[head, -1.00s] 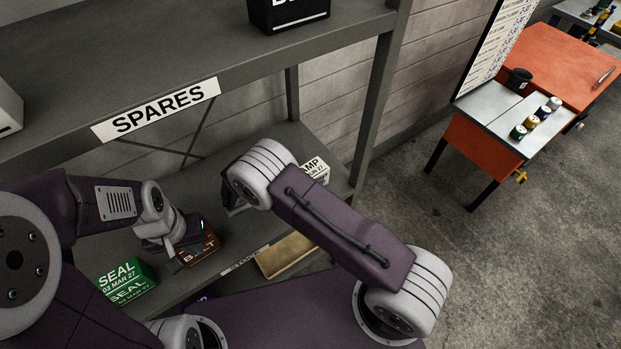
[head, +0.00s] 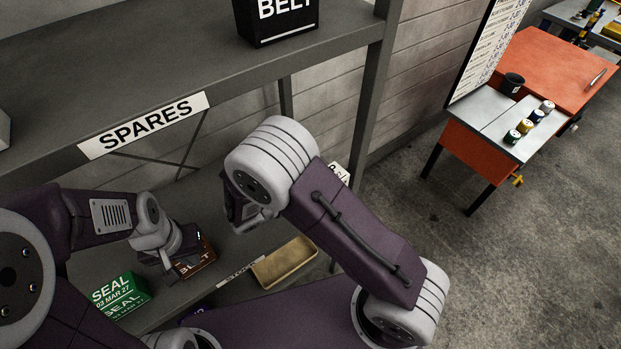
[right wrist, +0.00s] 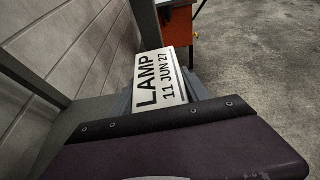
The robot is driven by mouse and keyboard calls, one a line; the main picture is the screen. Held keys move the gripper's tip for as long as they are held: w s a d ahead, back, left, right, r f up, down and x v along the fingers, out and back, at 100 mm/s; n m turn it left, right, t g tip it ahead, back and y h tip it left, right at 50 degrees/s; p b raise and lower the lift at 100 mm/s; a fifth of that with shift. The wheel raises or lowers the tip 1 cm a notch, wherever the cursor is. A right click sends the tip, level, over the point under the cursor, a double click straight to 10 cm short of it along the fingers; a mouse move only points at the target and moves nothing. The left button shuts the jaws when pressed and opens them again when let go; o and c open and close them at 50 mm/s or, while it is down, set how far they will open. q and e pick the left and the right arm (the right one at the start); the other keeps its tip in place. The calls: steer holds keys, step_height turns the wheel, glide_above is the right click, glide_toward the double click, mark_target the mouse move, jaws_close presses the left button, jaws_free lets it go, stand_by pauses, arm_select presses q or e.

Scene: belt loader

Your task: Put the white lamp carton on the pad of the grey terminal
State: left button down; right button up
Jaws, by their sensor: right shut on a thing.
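The white lamp carton (right wrist: 161,78), marked LAMP 11 JUN 27, fills the middle of the right wrist view. My right gripper (right wrist: 159,92) is shut on it, with a grey finger showing on each side. In the head view only a small white corner of the carton (head: 340,173) shows behind my right arm, which hides the right fingers. My left gripper (head: 184,260) is low at the left, at a brown box (head: 202,264) on the lower shelf; its finger gap is not clear. I cannot pick out the grey terminal or its pad.
A shelf rack with a SPARES label (head: 143,124) stands ahead. A black BELT box (head: 275,22) is on the upper shelf. A green SEAL box (head: 121,294) and a tan tray (head: 285,263) are lower. A red table (head: 550,62) holds cans and a cup; open floor lies right.

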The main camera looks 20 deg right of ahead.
steer(key=s, duration=0.1)
steer(key=s+d+r, duration=0.1)
steer(key=s+r, duration=0.1)
steer(key=shift+s+d, duration=0.1)
steer(key=shift+d, duration=0.2)
